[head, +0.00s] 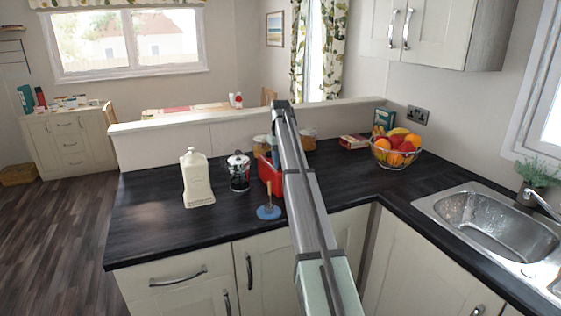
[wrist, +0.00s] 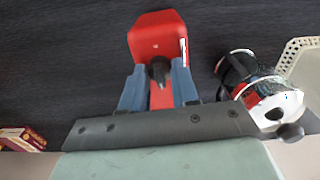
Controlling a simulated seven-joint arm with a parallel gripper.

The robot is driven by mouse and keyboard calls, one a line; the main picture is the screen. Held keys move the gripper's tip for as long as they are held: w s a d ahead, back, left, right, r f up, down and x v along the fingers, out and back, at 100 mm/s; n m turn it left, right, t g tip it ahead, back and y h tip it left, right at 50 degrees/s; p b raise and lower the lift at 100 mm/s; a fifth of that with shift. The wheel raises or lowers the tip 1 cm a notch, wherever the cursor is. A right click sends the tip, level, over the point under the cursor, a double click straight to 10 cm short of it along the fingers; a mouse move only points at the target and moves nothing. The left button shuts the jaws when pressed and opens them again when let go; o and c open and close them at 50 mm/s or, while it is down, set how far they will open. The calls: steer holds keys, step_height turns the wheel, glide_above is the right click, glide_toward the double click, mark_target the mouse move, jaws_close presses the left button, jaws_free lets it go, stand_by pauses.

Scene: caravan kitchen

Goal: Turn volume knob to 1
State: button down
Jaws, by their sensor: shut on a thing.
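The red device (head: 265,172) stands on the dark countertop in the head view, partly hidden behind my arm. In the wrist view the red device (wrist: 155,28) is seen from close above, with a small dark knob (wrist: 158,68) on it. My gripper (wrist: 159,72) has its two blue-grey fingers on either side of the knob and is shut on it. The knob's marks and setting cannot be read.
A glass press pot (head: 239,172) stands close left of the device, also near my gripper in the wrist view (wrist: 258,90). A fruit bowl (head: 395,155) stands right.

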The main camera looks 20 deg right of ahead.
steer(key=c, duration=0.8)
jaws_free()
step_height(320, 180, up, 14)
steer(key=shift+f, duration=0.1)
stand_by(0.3)
